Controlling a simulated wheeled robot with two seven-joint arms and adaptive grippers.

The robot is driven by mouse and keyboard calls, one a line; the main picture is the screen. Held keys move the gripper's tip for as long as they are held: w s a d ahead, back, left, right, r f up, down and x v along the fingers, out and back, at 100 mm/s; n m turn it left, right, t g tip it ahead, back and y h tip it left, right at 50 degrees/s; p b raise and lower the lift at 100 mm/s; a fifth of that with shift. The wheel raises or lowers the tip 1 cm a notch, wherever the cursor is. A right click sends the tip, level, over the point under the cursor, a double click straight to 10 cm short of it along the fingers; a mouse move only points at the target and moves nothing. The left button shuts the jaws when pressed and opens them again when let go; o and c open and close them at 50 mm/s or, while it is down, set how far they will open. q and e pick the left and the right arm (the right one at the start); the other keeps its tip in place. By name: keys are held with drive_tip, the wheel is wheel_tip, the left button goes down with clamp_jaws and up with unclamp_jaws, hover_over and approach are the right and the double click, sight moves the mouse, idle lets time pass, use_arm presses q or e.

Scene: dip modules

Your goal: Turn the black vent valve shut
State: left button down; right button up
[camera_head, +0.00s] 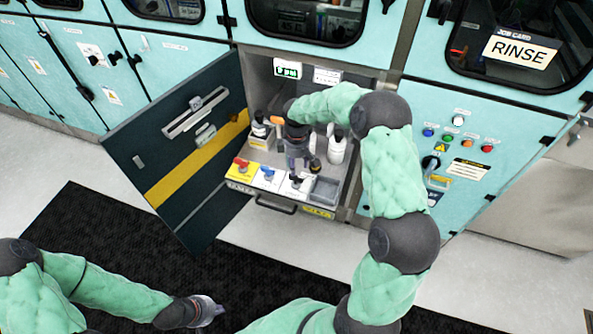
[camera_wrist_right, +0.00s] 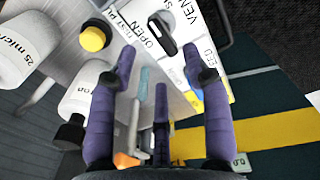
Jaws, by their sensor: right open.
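The black vent valve (camera_head: 297,181) sits on a white plate at the front of the pull-out shelf. In the right wrist view its black handle (camera_wrist_right: 162,34) lies at a slant, with the words OPEN and VENT printed beside it. My right gripper (camera_head: 299,160) is above the shelf, just behind the valve. In the wrist view its purple fingers (camera_wrist_right: 158,66) are spread and empty, with the handle beyond the tips, apart from them. My left gripper (camera_head: 208,309) hangs low over the black mat, away from the cabinet; its fingers are too small to read.
A red valve (camera_head: 241,163) and a blue valve (camera_head: 268,174) stand left of the black one. A grey bin (camera_head: 324,190) is at its right. A white bottle (camera_head: 337,149) stands behind. The open dark door (camera_head: 170,140) is at the left.

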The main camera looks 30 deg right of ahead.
sight(297, 175)
wheel_tip(297, 175, up, 6)
drive_tip(key=shift+r, duration=0.2)
idle(0.5)
drive_tip(key=s+a+f+m+y, duration=0.2)
drive_tip(key=s+a+f, duration=0.2)
drive_tip(key=a+f, duration=0.35)
drive_tip(key=s+a+f+m+y, duration=0.15)
drive_tip(key=s+a+f, duration=0.25)
drive_tip(key=a+f, duration=0.4)
drive_tip(key=s+a+f+m, duration=0.3)
drive_tip(key=s+a+f, duration=0.1)
drive_tip(key=s, duration=0.4)
drive_tip(key=s+a+f+m, duration=0.3)
drive_tip(key=s+f+m, duration=0.1)
drive_tip(key=s, duration=0.5)
drive_tip(key=shift+a+f, duration=0.35)
drive_tip(key=shift+f, duration=0.05)
drive_tip(key=shift+y, duration=0.25)
